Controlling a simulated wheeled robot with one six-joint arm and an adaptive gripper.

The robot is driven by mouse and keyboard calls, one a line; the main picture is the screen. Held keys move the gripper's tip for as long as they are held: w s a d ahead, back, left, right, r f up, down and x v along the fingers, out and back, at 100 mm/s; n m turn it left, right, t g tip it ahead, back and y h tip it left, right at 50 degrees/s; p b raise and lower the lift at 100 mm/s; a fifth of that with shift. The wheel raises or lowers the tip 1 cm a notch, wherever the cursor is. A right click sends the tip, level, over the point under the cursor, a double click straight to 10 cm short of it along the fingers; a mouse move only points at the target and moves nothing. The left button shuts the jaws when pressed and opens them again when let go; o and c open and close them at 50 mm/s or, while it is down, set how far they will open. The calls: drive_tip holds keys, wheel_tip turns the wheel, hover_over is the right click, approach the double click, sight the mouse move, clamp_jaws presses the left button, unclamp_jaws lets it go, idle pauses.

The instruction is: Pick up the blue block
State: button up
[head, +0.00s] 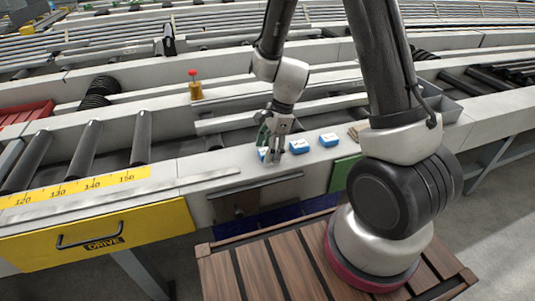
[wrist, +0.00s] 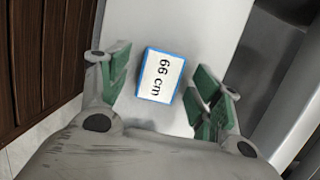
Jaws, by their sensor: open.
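Two more blue blocks with white tops, a nearer one (head: 299,146) and a farther one (head: 328,139), sit to the right.
The pale ledge (head: 190,166) is bare to the left of my gripper. A yellow drawer (head: 150,228) marked DRIVE and a yellow ruler strip (head: 75,190) are at left. A yellow post with a red top (head: 195,85) stands behind. Black rollers (head: 85,150) lie beyond.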

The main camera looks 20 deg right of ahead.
drive_tip(key=c, duration=1.1)
